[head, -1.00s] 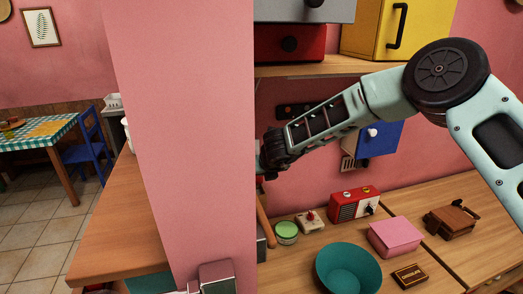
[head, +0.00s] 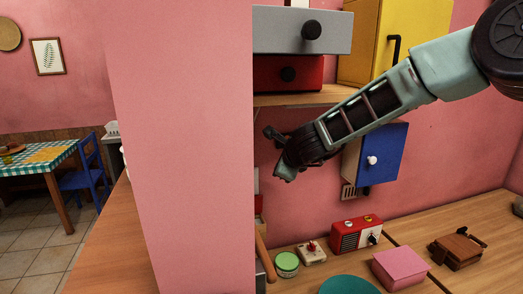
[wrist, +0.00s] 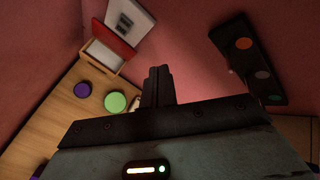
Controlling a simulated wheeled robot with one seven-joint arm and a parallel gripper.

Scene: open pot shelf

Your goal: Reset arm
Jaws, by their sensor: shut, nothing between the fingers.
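My arm reaches in from the upper right of the head view, bent at the wrist. Its end with my gripper (head: 283,155) hangs in the air beside the pink pillar, in front of the back wall. In the wrist view, my gripper's fingers (wrist: 158,75) are together with nothing between them. They touch no object that I can see.
A pink pillar (head: 185,150) stands close to the arm's left. Grey drawer (head: 280,30), red drawer (head: 285,72) and yellow cabinet (head: 370,45) sit above. A blue cabinet (head: 385,155) is behind the arm. The counter below holds a red radio (head: 355,235), pink box (head: 400,268) and green jar (head: 287,264).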

